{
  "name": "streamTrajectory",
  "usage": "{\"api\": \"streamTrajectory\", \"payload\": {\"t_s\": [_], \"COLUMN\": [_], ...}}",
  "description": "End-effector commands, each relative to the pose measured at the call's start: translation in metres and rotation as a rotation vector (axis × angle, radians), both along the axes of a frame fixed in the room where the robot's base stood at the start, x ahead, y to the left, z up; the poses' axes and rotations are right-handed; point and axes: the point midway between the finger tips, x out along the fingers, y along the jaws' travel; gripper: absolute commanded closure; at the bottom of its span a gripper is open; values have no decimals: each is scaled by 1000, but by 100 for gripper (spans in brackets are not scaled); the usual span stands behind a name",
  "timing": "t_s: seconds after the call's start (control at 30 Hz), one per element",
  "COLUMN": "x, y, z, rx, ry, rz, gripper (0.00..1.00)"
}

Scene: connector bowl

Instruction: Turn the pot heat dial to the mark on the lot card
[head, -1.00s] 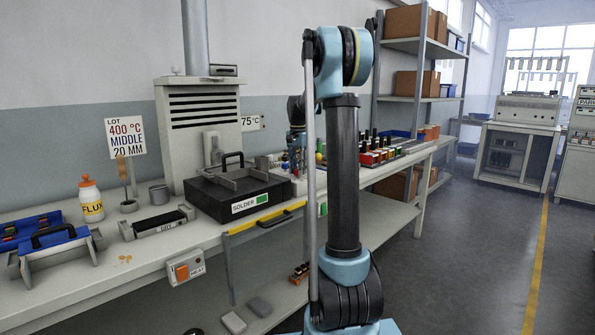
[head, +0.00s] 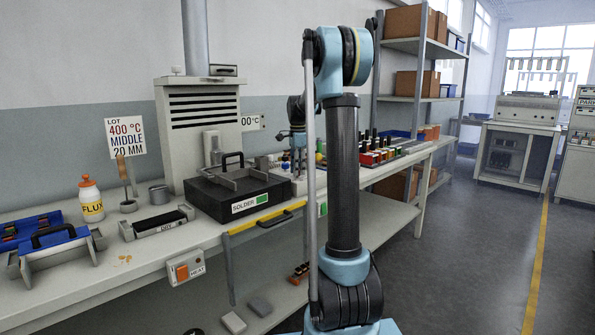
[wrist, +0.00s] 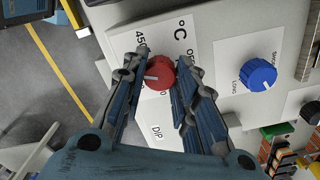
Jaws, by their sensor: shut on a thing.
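The lot card (head: 126,138) stands on the bench in the head view and reads 400 °C, MIDDLE, 20 MM. The red heat dial (wrist: 161,73) sits on a pale panel marked °C in the wrist view. My gripper (wrist: 162,80) is shut on it, one finger on each side. The dial's white pointer line aims left, toward the left fingertip; that finger hides part of the scale, so the exact mark is unclear. A "450" shows above it. In the head view a readout (head: 250,123) ends in "00 °C", its front part hidden.
A blue dial (wrist: 259,74) marked LONG and SHORT is right of the red one. The black solder pot (head: 225,195) stands on the bench near my arm.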

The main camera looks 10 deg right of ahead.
Motion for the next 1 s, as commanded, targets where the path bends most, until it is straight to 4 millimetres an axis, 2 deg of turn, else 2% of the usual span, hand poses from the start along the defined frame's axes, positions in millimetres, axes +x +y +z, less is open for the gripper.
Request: {"api": "streamTrajectory", "payload": {"t_s": [0.47, 0.5, 0.57, 0.6, 1.0], "x": [4, 4, 4, 3, 1], "y": [0, 0, 0, 0, 0], "z": [1, 1, 1, 1, 5], "rx": [1, 1, 1, 0, -1], "ry": [-8, -8, -7, -7, -3], "rz": [-15, -15, -15, -15, -15], "gripper": [97, 69, 55, 52, 52]}}
